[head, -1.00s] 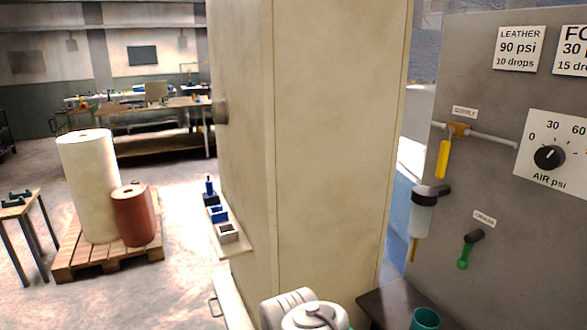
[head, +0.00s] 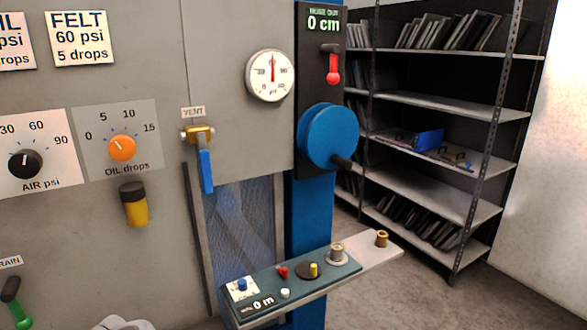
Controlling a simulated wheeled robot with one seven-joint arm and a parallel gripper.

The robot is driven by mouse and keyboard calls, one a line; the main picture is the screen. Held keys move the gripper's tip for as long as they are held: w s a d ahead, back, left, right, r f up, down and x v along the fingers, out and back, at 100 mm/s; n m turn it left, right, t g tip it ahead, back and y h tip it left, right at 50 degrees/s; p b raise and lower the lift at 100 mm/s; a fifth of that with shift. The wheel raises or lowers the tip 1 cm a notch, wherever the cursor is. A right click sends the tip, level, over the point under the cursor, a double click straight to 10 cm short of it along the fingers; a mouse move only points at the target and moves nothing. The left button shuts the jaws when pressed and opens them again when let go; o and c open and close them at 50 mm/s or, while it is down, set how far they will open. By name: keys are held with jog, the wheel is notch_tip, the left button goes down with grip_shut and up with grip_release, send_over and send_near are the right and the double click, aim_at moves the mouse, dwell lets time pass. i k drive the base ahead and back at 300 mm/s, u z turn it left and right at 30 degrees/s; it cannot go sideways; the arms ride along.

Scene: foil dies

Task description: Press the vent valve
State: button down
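The vent valve (head: 205,168) is on the grey panel in the head view, left of the middle. It has a brass body and a blue lever that hangs straight down. A small label reading VENT (head: 193,112) is just above it. Nothing covers the valve. My gripper is not in view; only a white piece of my arm shows at the bottom edge, well below and left of the valve.
A round gauge (head: 270,76) and a blue handwheel (head: 328,137) are right of the valve. The oil drops dial (head: 122,148) is left of it. A control shelf (head: 296,287) with buttons juts out below. Metal shelving (head: 447,107) stands at right.

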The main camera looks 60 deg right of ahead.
aim_at(204, 155)
jog(key=z, duration=0.75)
jog(key=k, duration=0.65)
jog(key=u, duration=1.1)
jog(key=i, duration=0.85)
jog(key=u, duration=0.1)
